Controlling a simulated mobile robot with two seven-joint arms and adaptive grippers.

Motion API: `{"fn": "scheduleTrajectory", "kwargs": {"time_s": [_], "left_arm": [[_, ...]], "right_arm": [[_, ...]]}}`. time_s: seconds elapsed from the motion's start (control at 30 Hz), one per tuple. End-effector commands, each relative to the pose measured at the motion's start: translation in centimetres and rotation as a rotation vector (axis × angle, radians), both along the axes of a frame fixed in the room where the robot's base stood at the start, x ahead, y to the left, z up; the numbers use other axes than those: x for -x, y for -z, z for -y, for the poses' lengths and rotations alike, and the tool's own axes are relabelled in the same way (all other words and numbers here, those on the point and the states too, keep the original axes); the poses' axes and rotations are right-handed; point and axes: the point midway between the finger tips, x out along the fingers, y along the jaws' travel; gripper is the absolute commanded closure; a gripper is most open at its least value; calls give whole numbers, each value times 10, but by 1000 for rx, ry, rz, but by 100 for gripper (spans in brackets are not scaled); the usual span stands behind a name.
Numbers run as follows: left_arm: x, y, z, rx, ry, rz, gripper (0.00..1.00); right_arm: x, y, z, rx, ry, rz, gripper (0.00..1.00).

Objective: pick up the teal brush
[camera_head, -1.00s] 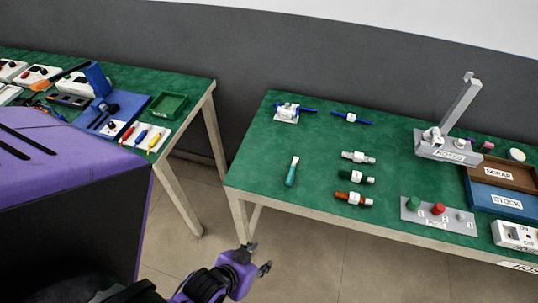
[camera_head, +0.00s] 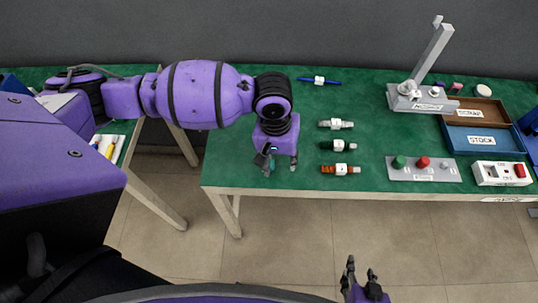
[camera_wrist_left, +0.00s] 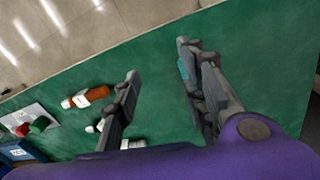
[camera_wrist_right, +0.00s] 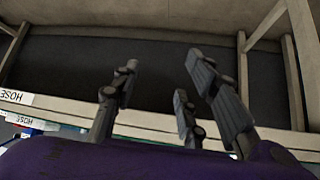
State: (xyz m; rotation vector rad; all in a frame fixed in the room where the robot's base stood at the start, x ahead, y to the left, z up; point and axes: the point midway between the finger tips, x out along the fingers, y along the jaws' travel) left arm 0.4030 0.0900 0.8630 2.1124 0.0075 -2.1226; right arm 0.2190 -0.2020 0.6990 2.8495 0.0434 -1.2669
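The teal brush lies on the green table (camera_head: 377,178), mostly hidden by my left gripper (camera_head: 280,165) in the head view. In the left wrist view only a small teal piece of the brush (camera_wrist_left: 183,69) shows, beside and partly behind the right-hand finger. My left gripper (camera_wrist_left: 165,85) is open, its fingers wide apart and pointing down at the table. Bare green surface shows between them. Whether a finger touches the brush I cannot tell. My right gripper (camera_head: 362,284) is open and empty, in front of the table and over the floor.
Farther right are a button plate (camera_head: 424,174), a grey stand (camera_head: 420,101) and the scrap (camera_head: 482,108) and stock (camera_head: 484,139) trays.

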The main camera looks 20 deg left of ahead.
Motion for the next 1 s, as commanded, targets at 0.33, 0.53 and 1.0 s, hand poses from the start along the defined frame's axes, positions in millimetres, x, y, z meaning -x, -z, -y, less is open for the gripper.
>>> {"fn": "scheduleTrajectory", "kwargs": {"time_s": [0.33,0.53,1.0], "left_arm": [[-35,-21,-39,-103,-175,-12,61],[-35,2,-38,-102,-174,-10,61],[-35,49,-35,-101,-172,-5,61]], "right_arm": [[2,2,-1,-3,3,-5,60],[-2,4,-4,-8,5,0,60],[-6,3,-4,-8,9,10,60]]}}
